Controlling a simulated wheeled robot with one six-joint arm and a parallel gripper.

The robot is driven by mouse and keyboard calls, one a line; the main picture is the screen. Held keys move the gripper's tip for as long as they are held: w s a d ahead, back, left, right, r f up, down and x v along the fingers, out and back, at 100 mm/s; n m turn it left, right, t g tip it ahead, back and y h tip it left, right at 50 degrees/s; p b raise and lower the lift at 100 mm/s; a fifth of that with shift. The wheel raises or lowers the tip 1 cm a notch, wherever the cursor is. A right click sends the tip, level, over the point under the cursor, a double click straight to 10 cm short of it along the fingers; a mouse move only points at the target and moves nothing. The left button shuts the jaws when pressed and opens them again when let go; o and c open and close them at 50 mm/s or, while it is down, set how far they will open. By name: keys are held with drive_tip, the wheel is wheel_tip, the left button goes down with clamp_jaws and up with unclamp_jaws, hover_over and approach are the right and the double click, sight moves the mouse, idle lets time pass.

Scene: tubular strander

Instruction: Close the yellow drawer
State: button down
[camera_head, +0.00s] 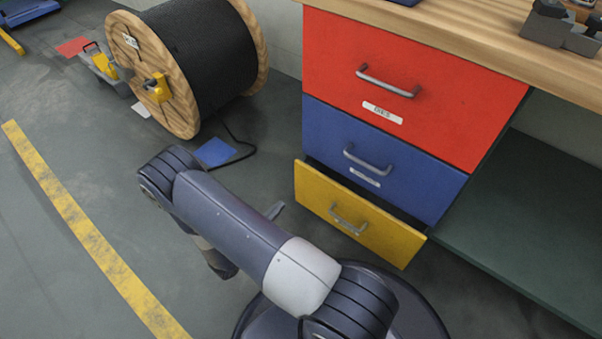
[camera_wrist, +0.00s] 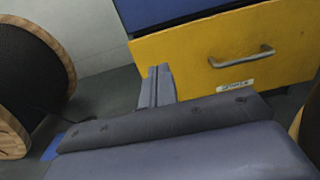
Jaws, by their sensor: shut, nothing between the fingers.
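The yellow drawer (camera_head: 355,215) is the lowest of three in the cabinet under the workbench. It stands pulled out a little, with a dark gap behind its front panel. Its grey handle (camera_head: 348,220) is on the front. In the wrist view the yellow drawer (camera_wrist: 225,62) fills the upper right, with its handle (camera_wrist: 241,58) and a white label below it. My gripper (camera_wrist: 158,84) is shut and empty, in front of the left part of the drawer front. In the head view my gripper's tip (camera_head: 274,210) shows left of the drawer; most of it is hidden behind my arm. I cannot tell whether it touches.
A blue drawer (camera_head: 385,165) and a red drawer (camera_head: 410,95) above are shut. A wooden cable reel (camera_head: 185,110) stands at the back left. A blue sheet (camera_head: 215,152) and a black cable lie on the floor.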

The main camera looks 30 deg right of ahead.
sight(311, 173)
drive_tip(key=b+x, duration=0.4)
drive_tip(key=x, duration=0.8)
drive_tip(key=shift+d+f, duration=0.1)
drive_tip(key=shift+d, duration=0.15)
drive_tip(key=shift+w+d+b, duration=0.2)
drive_tip(key=shift+d+b, duration=0.1)
drive_tip(key=shift+d, duration=0.3)
drive_tip(key=x, duration=0.4)
drive_tip(key=shift+w+d, duration=0.1)
drive_tip(key=shift+d, duration=0.1)
drive_tip(key=shift+w+d, duration=0.1)
drive_tip(key=shift+d, duration=0.1)
